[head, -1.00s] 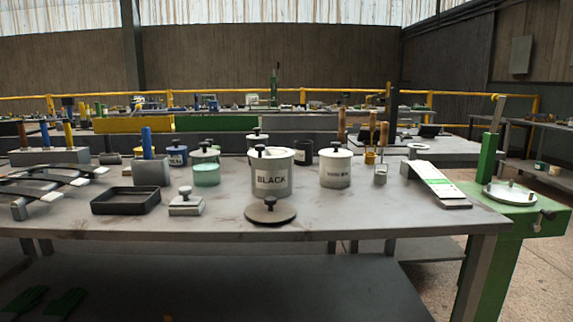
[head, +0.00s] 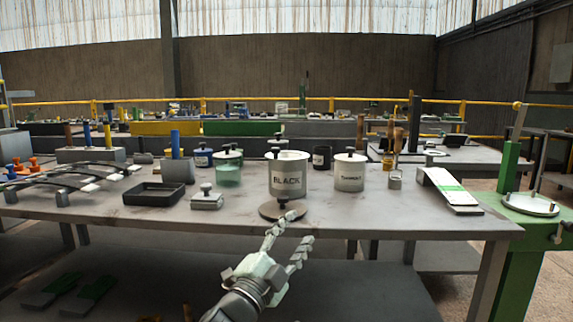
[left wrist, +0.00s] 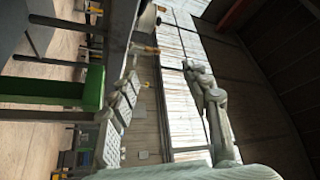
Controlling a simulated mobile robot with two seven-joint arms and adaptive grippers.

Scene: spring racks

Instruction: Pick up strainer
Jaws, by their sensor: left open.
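A small pale metal cup with an upright wooden handle (head: 395,180) stands on the bench, right of the white pots. It looks like the strainer, but it is too small to be sure. My left gripper (head: 299,228) is open and empty at the bench's front edge, in front of the BLACK pot and well left of and nearer than the cup. In the left wrist view my left gripper (left wrist: 160,58) shows two spread fingers with nothing between them. The strainer cannot be made out there. My right gripper is not in view.
The BLACK pot (head: 288,178) and a dark round lid (head: 282,211) lie beyond my left fingers. A second white pot (head: 350,173) stands left of the cup. A sloped panel (head: 449,187) is at the right. The bench front between lid and panel is clear.

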